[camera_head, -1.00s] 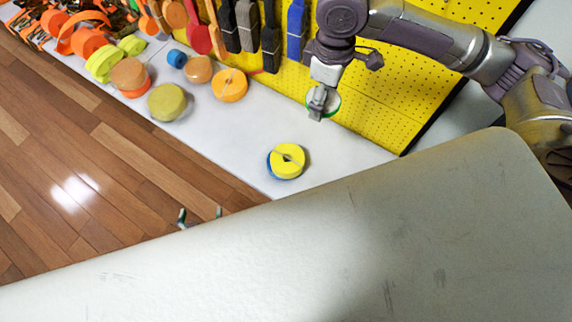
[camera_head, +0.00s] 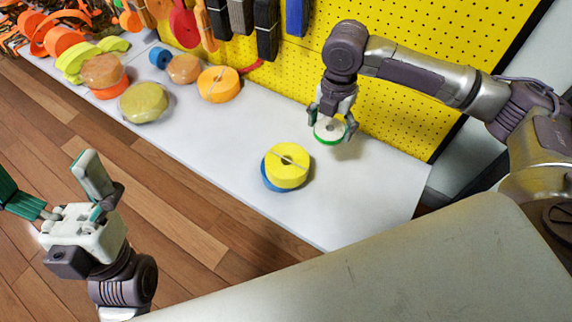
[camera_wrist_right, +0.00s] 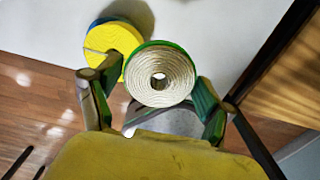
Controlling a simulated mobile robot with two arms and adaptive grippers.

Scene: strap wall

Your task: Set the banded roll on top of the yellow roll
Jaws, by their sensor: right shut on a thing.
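The banded roll (camera_head: 331,133), white with a green rim, is held in my right gripper (camera_head: 333,122) above the white shelf, to the right of and behind the yellow roll. In the right wrist view the banded roll (camera_wrist_right: 175,90) shows a ribbed white face with a central hole, between the fingers. The yellow roll (camera_head: 284,175) lies on a blue roll (camera_head: 271,184), slightly offset from it. The yellow roll also shows in the wrist view (camera_wrist_right: 105,40), partly behind the banded roll. My left gripper (camera_head: 58,182) is open and empty over the floor at the left.
Several orange, green and tan rolls, including an olive roll (camera_head: 144,103) and an orange roll (camera_head: 219,85), lie at the shelf's left. Straps hang on the yellow pegboard (camera_head: 430,70) behind. The white shelf (camera_head: 215,140) is clear between these and the yellow roll.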

